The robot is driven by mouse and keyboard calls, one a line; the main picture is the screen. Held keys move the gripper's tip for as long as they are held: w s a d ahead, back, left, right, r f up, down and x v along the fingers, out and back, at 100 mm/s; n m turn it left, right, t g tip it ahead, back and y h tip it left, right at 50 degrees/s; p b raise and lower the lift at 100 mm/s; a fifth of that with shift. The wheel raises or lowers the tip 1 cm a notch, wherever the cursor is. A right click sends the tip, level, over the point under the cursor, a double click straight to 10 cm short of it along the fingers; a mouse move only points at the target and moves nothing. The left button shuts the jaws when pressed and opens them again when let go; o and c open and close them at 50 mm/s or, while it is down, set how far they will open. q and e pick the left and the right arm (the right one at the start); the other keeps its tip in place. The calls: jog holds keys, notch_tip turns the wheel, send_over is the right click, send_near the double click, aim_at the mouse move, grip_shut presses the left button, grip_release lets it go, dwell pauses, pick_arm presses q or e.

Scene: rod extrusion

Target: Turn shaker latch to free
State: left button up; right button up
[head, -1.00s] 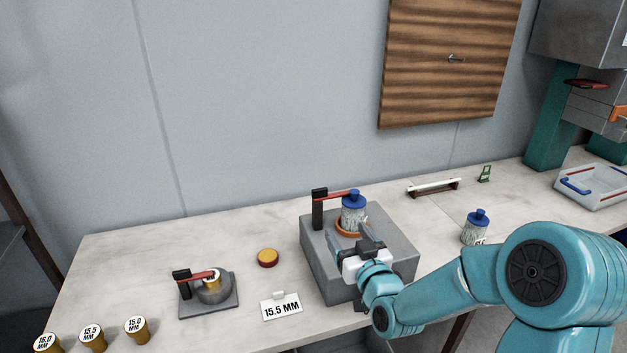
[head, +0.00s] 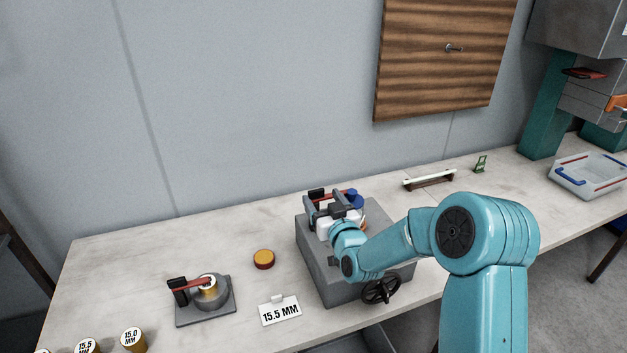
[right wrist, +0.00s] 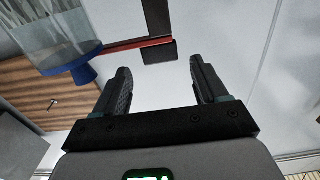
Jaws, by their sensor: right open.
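The shaker (head: 318,262) is a grey block on the bench with a handwheel on its front. Its latch, a red bar (head: 336,193) on a black post (head: 315,195), reaches over the blue lid (head: 355,199) of a jar. In the right wrist view the bar (right wrist: 120,45) runs from the post (right wrist: 160,28) to the jar (right wrist: 60,25). My right gripper (head: 325,208) is at the shaker's top, close to the post. The right wrist view shows its fingers (right wrist: 163,88) apart with nothing between them. It partly hides the jar. My left gripper is not in view.
A second red-and-black latch stands on a grey base (head: 205,307) at the left. A white tray (head: 588,180) is at right. My arm crosses the bench's front right.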

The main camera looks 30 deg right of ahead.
aim_at(317, 191)
jog(key=p+x, duration=0.1)
jog(key=x, duration=0.5)
jog(key=shift+a, duration=0.15)
jog(key=shift+w, duration=0.25)
jog(key=shift+r, duration=0.1)
